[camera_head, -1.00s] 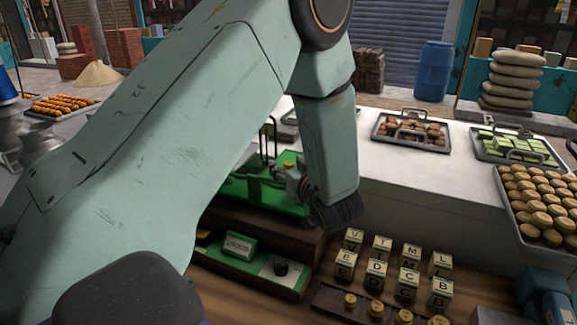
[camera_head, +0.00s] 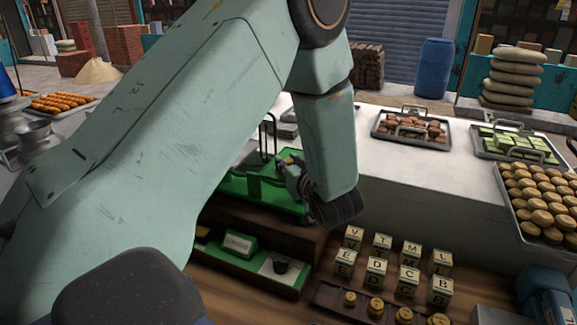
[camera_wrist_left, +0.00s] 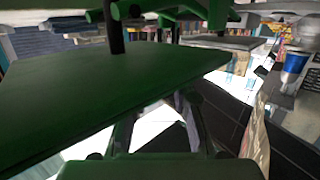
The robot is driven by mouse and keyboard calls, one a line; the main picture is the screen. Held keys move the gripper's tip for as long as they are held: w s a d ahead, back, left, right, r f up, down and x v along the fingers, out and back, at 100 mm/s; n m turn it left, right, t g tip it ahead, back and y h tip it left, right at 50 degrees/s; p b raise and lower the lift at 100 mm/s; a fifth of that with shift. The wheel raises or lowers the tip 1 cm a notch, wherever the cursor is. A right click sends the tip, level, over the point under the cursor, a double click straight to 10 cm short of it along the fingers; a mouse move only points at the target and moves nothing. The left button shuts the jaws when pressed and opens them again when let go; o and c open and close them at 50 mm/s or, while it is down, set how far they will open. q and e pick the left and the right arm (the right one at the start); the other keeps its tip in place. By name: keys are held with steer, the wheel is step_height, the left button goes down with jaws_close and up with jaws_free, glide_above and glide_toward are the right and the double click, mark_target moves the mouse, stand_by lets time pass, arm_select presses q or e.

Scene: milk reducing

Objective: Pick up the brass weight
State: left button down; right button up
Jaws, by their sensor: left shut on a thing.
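My left gripper (camera_head: 288,166) is at the right part of the green balance scale (camera_head: 262,190), below my bent forearm. It is shut on what looks like the brass weight, which the fingers and wrist hide almost wholly. In the left wrist view a dark green plate (camera_wrist_left: 110,95) of the scale crosses in front of the fingers, and the held thing cannot be made out. Several other brass weights (camera_head: 375,306) stand in a dark wooden rack at the bottom. My right gripper is not in view.
Lettered blocks (camera_head: 376,270) stand in rows right of the scale. A labelled green tray (camera_head: 238,243) lies in front of it. Trays of brown pieces (camera_head: 412,128), green bars (camera_head: 515,142) and round biscuits (camera_head: 540,205) are at the right. The white counter (camera_head: 420,175) has bare room.

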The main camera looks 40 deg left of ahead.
mark_target(289, 160)
arm_select(q)
steer(key=shift+s, duration=0.1)
step_height(289, 160, up, 10)
steer(key=shift+f, duration=0.2)
steer(key=shift+r, duration=0.15)
steer(key=shift+w, duration=0.2)
steer(key=shift+s, duration=0.1)
